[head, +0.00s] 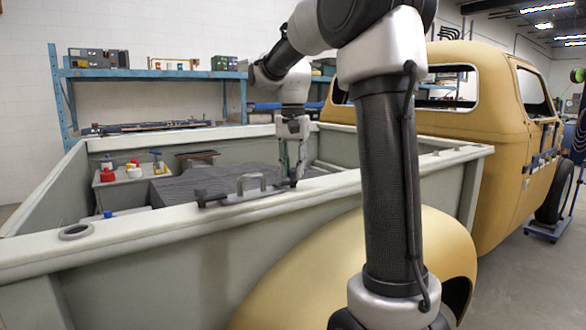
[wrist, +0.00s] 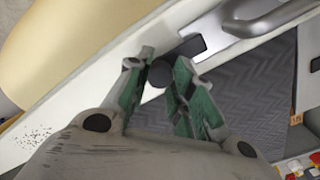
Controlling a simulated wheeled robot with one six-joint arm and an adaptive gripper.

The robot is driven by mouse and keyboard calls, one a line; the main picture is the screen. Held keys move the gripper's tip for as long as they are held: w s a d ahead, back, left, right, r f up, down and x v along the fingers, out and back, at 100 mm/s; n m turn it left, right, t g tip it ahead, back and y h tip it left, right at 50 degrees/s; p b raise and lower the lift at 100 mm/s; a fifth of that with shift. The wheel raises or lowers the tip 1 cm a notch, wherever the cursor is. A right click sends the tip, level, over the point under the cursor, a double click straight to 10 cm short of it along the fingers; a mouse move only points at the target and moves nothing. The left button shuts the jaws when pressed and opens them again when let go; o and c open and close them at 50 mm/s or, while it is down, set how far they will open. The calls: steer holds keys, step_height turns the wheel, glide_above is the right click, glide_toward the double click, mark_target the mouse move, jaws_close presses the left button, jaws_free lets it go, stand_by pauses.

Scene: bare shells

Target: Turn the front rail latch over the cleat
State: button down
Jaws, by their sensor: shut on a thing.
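The near side rail (head: 130,233) of the pickup bed carries a grey metal handle (head: 251,183) with a dark fitting (head: 210,198) at its left end. My gripper (head: 291,178) reaches down at the rail, just right of the handle. In the wrist view my gripper (wrist: 160,72) has its green-padded fingers closed around a round dark knob, which seems to belong to the rail latch. A dark flat piece (wrist: 190,45) lies just past the fingertips, beside the handle (wrist: 265,15). I cannot tell which dark fitting is the cleat.
The bed holds a grooved dark mat (head: 200,187) and a box of red, white and yellow items (head: 130,172). A ring (head: 75,232) lies on the rail at left. The tan cab (head: 470,110) stands to the right. Blue shelving (head: 150,73) is behind.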

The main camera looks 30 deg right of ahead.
mark_target(293, 171)
stand_by(0.4)
steer(key=c, duration=1.2)
jaws_free()
step_height(293, 171, up, 12)
